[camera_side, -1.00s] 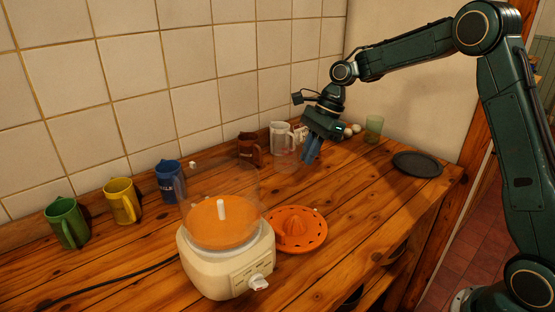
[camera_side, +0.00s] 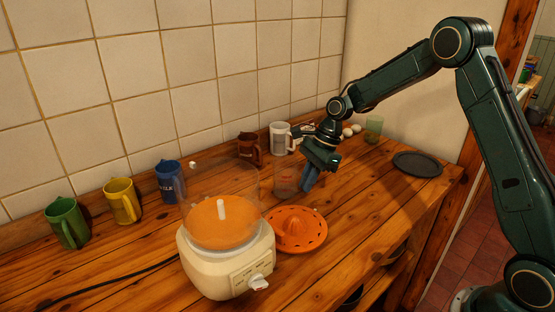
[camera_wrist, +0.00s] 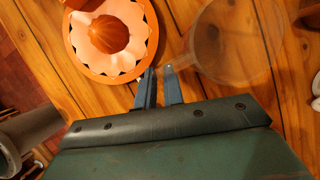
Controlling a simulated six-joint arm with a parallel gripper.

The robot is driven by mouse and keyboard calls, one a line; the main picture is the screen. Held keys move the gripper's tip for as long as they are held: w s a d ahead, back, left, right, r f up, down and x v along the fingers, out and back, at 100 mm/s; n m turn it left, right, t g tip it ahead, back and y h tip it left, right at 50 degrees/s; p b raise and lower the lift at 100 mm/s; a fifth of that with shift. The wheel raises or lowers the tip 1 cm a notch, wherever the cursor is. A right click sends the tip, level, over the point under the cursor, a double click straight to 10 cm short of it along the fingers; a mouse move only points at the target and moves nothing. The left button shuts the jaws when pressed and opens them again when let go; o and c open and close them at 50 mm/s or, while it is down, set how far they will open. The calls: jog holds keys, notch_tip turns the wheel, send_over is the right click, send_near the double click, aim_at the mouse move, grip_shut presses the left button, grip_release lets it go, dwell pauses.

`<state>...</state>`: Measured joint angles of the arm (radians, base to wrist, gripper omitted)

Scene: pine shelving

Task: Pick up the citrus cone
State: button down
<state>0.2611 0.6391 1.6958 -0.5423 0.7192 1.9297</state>
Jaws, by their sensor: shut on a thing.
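The orange citrus cone (camera_side: 297,222) sits on an orange slotted disc (camera_side: 316,240) on the counter, right of the juicer. In the wrist view the cone (camera_wrist: 108,34) is at the upper left, beyond the fingertips and apart from them. My gripper (camera_side: 307,188) is low over the counter, behind and slightly right of the disc. In the wrist view its blue fingers (camera_wrist: 160,72) are close together at the handle side of a clear cup (camera_wrist: 225,45), shut on what appears to be its handle. The cup (camera_side: 286,178) is left of the fingers in the side view.
A cream juicer (camera_side: 228,265) with a clear bowl stands front left. Green, yellow, blue, brown and white mugs line the tiled wall. Eggs, a green glass (camera_side: 374,127) and a dark plate (camera_side: 418,164) lie at the back right. The right front counter is clear.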

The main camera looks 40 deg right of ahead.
jog(key=shift+f, duration=0.25)
jog(key=c, duration=1.5)
grip_release()
jog(key=shift+r, duration=0.1)
jog(key=v, duration=1.2)
jog(key=shift+s, duration=0.1)
